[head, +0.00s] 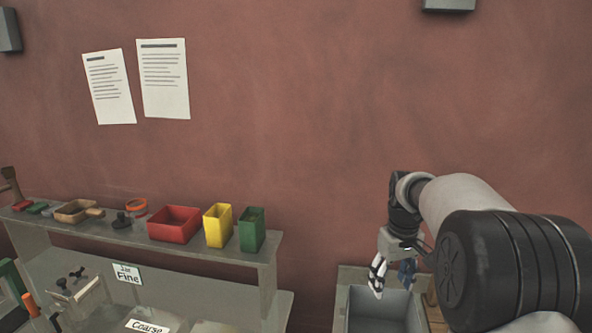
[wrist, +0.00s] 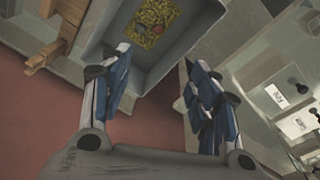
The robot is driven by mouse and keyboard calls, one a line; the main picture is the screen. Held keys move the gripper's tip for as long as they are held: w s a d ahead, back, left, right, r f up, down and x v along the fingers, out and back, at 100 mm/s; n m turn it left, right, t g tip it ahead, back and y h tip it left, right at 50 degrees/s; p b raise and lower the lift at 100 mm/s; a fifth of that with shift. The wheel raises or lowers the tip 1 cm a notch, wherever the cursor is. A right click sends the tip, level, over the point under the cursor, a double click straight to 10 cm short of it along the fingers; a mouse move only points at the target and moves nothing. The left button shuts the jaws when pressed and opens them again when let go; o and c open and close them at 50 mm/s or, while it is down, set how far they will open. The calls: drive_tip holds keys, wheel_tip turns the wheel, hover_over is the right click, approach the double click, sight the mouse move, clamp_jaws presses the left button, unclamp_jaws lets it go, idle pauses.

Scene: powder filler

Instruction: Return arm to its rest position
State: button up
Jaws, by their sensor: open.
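My arm reaches in from the right of the head view, and my gripper (head: 392,277) hangs pointing down above a grey bin (head: 385,312). In the wrist view my gripper (wrist: 165,85) is open, its blue-padded fingers wide apart with nothing between them. The grey bin also shows in the wrist view (wrist: 148,79), beyond the fingertips. It holds yellowish pieces (wrist: 150,22) and a reddish one. The bin's inside is mostly hidden in the head view.
At the left stands a grey bench with a shelf (head: 262,245) bearing a red bin (head: 174,223), a yellow bin (head: 217,226), a green bin (head: 251,230) and small tools. Labels read Fine (head: 127,274) and Coarse (head: 147,327). A wooden frame (wrist: 62,40) stands beside the grey bin.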

drive_tip(key=s+a+r+m+t+b, duration=0.1)
drive_tip(key=s+a+b, duration=0.2)
drive_tip(key=s, duration=0.6)
drive_tip(key=s+a+r+t+b, duration=0.1)
drive_tip(key=s+a+b, duration=0.25)
drive_tip(key=s, duration=0.55)
drive_tip(key=s+a+f+m+b, duration=0.1)
drive_tip(key=s+f, duration=0.3)
drive_tip(key=s, duration=0.4)
drive_tip(key=s+a+f+t+b, duration=0.1)
drive_tip(key=s+f+b, duration=0.3)
drive_tip(key=s, duration=0.4)
drive_tip(key=shift+a+f+m+b, duration=0.2)
drive_tip(key=shift+f+m+b, duration=0.2)
drive_tip(key=shift+f, duration=0.4)
drive_tip(key=shift+c, duration=0.5)
